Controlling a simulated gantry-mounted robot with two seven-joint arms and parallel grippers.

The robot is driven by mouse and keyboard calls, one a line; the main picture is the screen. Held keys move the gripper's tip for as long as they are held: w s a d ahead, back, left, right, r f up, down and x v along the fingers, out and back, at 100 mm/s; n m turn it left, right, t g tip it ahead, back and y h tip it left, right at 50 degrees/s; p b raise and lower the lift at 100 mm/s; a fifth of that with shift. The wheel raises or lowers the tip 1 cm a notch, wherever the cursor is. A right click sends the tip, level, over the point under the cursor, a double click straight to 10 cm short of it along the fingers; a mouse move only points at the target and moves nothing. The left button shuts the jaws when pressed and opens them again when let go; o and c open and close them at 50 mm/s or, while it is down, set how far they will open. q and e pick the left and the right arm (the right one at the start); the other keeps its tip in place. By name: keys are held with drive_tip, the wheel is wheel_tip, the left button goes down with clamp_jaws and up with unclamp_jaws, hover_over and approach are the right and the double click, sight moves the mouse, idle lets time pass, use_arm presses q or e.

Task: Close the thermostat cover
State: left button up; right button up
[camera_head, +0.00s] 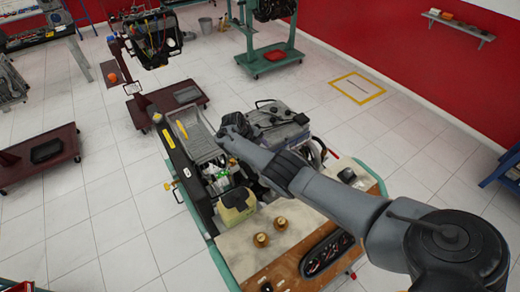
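The engine trainer (208,247) stands in the middle of the view, a bench with an engine on it. My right arm reaches in from the lower right across the engine. Its dark gripper (233,124) is over the far part of the engine, beside a grey ribbed part (198,140). The fingers are too small and dark to tell whether they are open or shut, or whether they touch anything. I cannot pick out the thermostat cover; my arm hides part of the engine. My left gripper is not in view.
Other engine stands, including a green one (271,59), are further back.

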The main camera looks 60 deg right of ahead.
drive_tip(key=v, duration=1)
drive_tip(key=shift+r, duration=0.2)
drive_tip(key=shift+a, duration=0.1)
